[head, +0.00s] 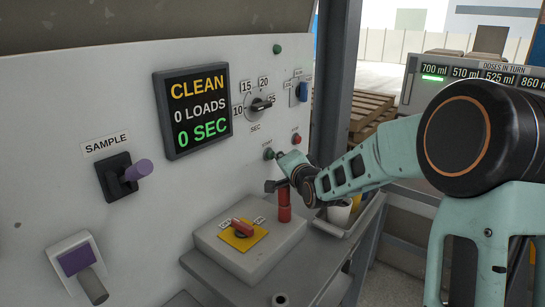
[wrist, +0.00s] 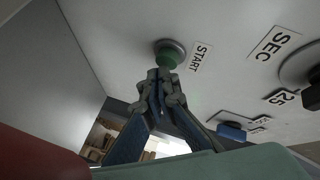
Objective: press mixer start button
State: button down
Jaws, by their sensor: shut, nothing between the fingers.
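The green start button (head: 268,154) sits on the white panel, right of the display and below the timer dial. In the wrist view the round green button (wrist: 168,53) has a grey collar and the label START (wrist: 201,57) beside it. My gripper (head: 279,156) is shut and empty, with its tips right in front of the button. In the wrist view the closed fingertips (wrist: 160,76) overlap the button's lower edge. I cannot tell whether they touch it. The display (head: 197,110) reads CLEAN, 0 LOADS, 0 SEC.
A red button (head: 296,138) is just right of the start button. The timer dial (head: 261,105) and a blue switch (head: 302,91) are above. The SAMPLE lever (head: 137,170) is far left.

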jog(key=shift+w+a, duration=0.25)
jog(key=shift+a, duration=0.4)
dwell(0.5)
jog(key=shift+b, duration=0.3)
jog(key=shift+s+d+f, duration=0.1)
jog(key=shift+s+d, duration=0.45)
jog(key=shift+d, duration=0.35)
jog(key=shift+s+d+p, duration=0.4)
jog(key=shift+s+d, duration=0.3)
jog(key=shift+d, duration=0.35)
jog(key=shift+s+d+p, duration=0.4)
jog(key=shift+s+d, duration=0.25)
jog(key=shift+d, duration=0.35)
jog(key=shift+d, duration=0.1)
